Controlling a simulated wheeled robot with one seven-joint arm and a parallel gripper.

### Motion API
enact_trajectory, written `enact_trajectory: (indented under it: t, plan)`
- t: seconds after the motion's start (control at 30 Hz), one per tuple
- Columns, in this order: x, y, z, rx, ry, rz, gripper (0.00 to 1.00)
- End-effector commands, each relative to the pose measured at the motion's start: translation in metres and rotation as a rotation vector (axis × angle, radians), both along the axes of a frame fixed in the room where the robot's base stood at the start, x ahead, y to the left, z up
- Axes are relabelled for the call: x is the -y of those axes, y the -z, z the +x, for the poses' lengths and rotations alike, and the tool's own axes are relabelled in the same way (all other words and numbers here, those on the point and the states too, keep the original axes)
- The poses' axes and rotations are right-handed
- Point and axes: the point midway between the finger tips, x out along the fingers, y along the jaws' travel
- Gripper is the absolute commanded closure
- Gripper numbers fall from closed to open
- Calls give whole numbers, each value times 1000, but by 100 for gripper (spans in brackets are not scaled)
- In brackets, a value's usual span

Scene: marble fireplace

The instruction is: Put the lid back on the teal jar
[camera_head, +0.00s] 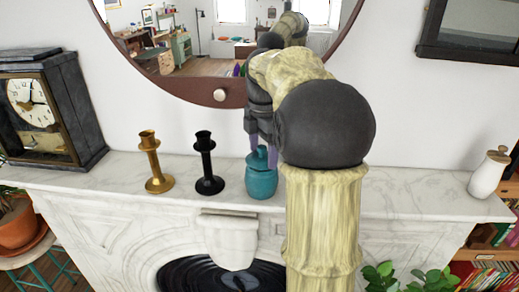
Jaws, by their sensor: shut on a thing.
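The teal jar (261,184) stands upright near the front edge of the white marble mantel. Its teal lid (260,161) is at the jar's mouth, in line with the jar; I cannot tell whether it is fully seated. My gripper (263,152) points down from above, with its purple fingers on either side of the lid's top, and is shut on the lid. My arm hides the area right of and behind the jar.
A black candlestick (206,164) stands close left of the jar, with a brass candlestick (153,162) farther left. A clock (45,108) fills the mantel's left end. A white jar (488,174) stands far right. A round mirror (215,50) hangs behind.

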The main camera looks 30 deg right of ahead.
Motion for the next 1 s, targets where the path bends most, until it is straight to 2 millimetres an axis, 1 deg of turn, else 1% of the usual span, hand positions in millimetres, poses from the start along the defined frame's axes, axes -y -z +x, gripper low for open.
enact_trajectory:
  t: [0.97, 1.0]
  plan:
    - [0, 1, 0, -1, 0, 0, 51]
    - [0, 1, 0, -1, 0, 0, 24]
